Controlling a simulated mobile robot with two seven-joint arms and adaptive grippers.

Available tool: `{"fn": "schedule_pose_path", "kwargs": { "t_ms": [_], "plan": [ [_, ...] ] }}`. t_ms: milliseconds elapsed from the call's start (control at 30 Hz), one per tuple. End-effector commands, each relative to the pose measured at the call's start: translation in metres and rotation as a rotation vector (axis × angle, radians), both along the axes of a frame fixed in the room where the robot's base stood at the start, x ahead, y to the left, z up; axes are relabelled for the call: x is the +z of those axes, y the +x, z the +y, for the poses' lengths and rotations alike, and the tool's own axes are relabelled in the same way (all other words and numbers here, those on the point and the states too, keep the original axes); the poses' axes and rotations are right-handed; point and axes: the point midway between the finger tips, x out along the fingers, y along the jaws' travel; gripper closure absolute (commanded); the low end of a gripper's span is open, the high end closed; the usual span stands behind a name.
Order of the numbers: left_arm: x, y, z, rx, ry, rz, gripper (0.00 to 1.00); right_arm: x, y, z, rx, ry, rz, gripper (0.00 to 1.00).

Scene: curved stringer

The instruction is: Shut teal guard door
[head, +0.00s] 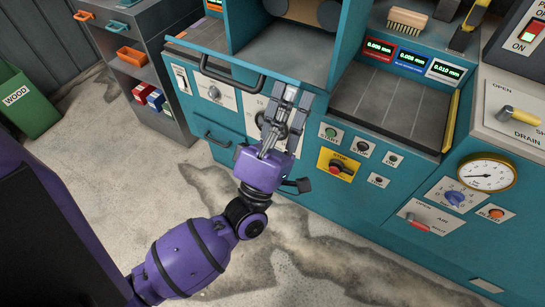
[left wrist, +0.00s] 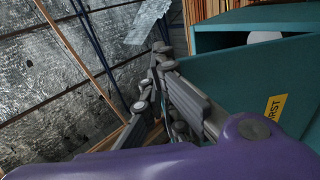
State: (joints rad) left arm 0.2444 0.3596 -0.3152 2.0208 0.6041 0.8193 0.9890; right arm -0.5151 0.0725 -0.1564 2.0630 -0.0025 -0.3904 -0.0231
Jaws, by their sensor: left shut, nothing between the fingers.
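My left gripper (head: 290,92) is shut and empty, in front of the compartment's lower edge, just right of the handle. Its fingers (left wrist: 160,55) also show in the left wrist view, left of the panel. I cannot tell whether they touch anything. My right gripper is out of view.
Right of the compartment are a sunken tray (head: 385,105), digital readouts, a brush (head: 407,19) and a gauge (head: 487,173). Buttons and a red-handled switch (head: 342,167) sit below. A grey shelf cart (head: 140,65) and green bin (head: 25,100) stand left. The stained floor between is clear.

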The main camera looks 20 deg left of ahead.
Motion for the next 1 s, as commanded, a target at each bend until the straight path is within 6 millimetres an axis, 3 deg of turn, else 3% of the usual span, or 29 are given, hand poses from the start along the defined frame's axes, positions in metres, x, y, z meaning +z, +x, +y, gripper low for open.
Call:
{"fn": "schedule_pose_path", "kwargs": {
  "t_ms": [33,233,400,700,1000],
  "plan": [
    [0.023,0.005,0.000,0.001,0.000,0.023,1.00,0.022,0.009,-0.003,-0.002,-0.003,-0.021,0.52],
    [0.053,0.031,-0.002,0.001,0.009,0.171,1.00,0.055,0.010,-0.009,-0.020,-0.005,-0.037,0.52],
    [0.074,0.063,-0.005,0.000,0.014,0.164,1.00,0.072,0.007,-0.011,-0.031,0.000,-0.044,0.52],
    [0.094,0.119,-0.010,0.000,0.014,0.173,1.00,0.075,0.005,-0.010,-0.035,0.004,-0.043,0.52],
    [0.102,0.159,-0.013,0.000,0.013,0.178,1.00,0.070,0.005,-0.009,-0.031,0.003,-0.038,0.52]
  ]
}}
